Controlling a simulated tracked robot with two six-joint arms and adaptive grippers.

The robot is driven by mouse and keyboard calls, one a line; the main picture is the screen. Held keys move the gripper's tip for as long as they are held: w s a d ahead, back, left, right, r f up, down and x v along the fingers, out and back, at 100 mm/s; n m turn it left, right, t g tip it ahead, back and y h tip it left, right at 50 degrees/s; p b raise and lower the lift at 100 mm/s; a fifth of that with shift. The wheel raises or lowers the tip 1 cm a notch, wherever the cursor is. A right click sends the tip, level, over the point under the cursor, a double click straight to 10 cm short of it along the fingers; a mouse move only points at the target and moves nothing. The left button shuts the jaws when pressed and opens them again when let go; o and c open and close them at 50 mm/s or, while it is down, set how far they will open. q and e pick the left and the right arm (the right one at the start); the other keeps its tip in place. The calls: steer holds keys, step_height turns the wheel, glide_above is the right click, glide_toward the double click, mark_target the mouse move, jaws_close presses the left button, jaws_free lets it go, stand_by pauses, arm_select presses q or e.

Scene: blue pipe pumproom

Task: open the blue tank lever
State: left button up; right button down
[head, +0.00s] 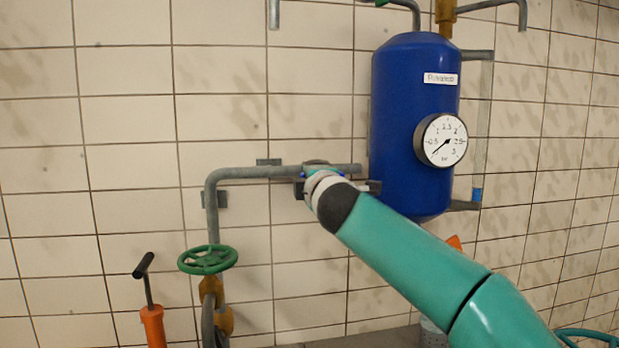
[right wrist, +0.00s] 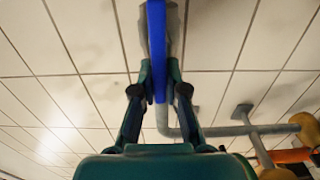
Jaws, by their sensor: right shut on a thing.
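The blue tank (head: 405,120) with a round gauge (head: 441,140) hangs on the tiled wall. A grey pipe (head: 255,173) runs into its lower left side. My right arm crosses from the lower right, and my right gripper (head: 318,187) is at this pipe, just left of the tank. In the right wrist view the long blue lever (right wrist: 157,45) runs down from the top edge between the two fingers of my right gripper (right wrist: 158,88), which are shut on it. In the head view my wrist hides most of the lever. My left gripper is not in view.
A green handwheel (head: 208,259) sits on the pipe at lower left. An orange pump with a black handle (head: 144,265) stands beside it. The grey pipe bend (right wrist: 185,132) lies behind the fingers in the right wrist view. The wall left of the pipe is clear.

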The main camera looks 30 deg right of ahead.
steer(key=shift+w+a+f, duration=0.15)
steer(key=shift+a+f, duration=0.05)
steer(key=shift+f, duration=0.2)
steer(key=c, duration=1.2)
jaws_free()
steer(key=shift+r, duration=0.2)
steer(key=shift+s, duration=0.25)
steer(key=v, duration=1.1)
steer(key=shift+s, duration=0.3)
steer(key=shift+a, duration=0.1)
